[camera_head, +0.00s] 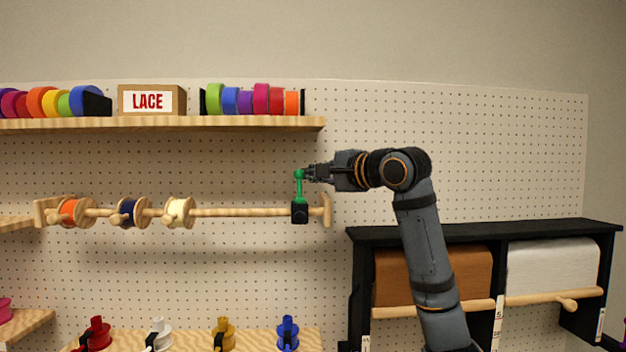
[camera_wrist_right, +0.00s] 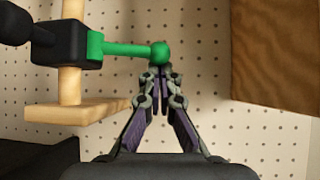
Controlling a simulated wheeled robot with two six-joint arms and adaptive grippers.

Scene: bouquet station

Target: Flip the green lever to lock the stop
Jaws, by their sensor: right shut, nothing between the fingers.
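The green lever (camera_head: 299,184) stands upright from a black stop block (camera_head: 299,212) near the right end of a wooden rod (camera_head: 240,212). My right gripper (camera_head: 308,173) is shut and empty, with its tips at the lever's top knob from the right. In the right wrist view the green lever (camera_wrist_right: 125,49) reaches from the black block (camera_wrist_right: 62,42) to its round knob, right at my shut fingertips (camera_wrist_right: 160,72). Whether they touch cannot be told for sure. My left gripper is not in view.
Orange (camera_head: 72,211), navy (camera_head: 127,211) and cream (camera_head: 178,212) ribbon spools sit on the rod's left part. A shelf (camera_head: 230,123) with ribbon rolls and a LACE box (camera_head: 151,100) is above. A black paper-roll cabinet (camera_head: 480,232) stands below right.

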